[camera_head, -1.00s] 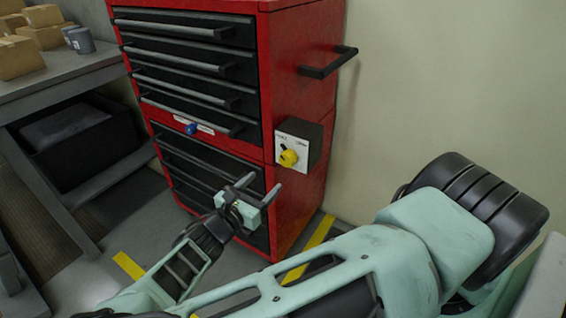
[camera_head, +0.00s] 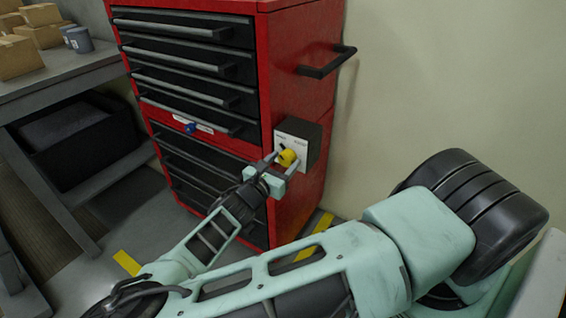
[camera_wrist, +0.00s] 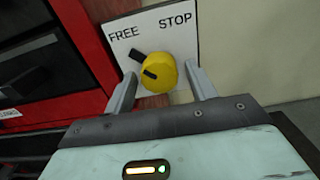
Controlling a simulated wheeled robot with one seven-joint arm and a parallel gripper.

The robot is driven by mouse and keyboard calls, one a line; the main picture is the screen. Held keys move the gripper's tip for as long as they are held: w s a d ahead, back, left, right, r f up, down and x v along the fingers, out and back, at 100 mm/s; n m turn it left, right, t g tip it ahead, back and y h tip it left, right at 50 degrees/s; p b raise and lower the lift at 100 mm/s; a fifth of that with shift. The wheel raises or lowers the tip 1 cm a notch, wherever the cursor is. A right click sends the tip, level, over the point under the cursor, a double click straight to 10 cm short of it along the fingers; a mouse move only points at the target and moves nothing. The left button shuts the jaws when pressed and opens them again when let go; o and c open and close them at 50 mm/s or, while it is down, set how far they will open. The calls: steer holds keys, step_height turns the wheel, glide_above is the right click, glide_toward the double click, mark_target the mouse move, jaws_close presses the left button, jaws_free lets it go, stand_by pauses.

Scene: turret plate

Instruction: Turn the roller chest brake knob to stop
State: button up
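The yellow brake knob (camera_head: 287,157) sits on a white plate (camera_head: 296,139) on the side of the red roller chest (camera_head: 293,75). In the wrist view the knob (camera_wrist: 159,72) has a black pointer that aims up and left, toward the word FREE; STOP is printed at the upper right of the plate (camera_wrist: 160,32). My gripper (camera_head: 282,163) is at the knob. In the wrist view my gripper (camera_wrist: 161,88) is open, one finger on each side of the knob. A small gap shows at the left; whether the right finger touches is unclear.
A black side handle (camera_head: 327,63) sticks out of the chest above the knob. A blue knob (camera_head: 191,127) is on the chest front. A workbench (camera_head: 65,75) with boxes stands at left. A bare wall is at right.

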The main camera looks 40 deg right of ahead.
steer(key=c, duration=0.7)
steer(key=shift+m, duration=0.3)
steer(key=shift+m+p, duration=0.4)
steer(key=shift+m, duration=0.8)
steer(key=m, duration=0.4)
steer(key=shift+m, duration=0.3)
steer(key=m, duration=0.5)
steer(key=shift+b, duration=0.4)
steer(key=m+b, duration=0.1)
steer(key=m, duration=0.2)
steer(key=shift+m, duration=0.3)
steer(key=shift+r+m+b, duration=0.1)
steer(key=shift+m+b, duration=0.25)
steer(key=shift+m, duration=0.45)
steer(key=shift+r, duration=0.1)
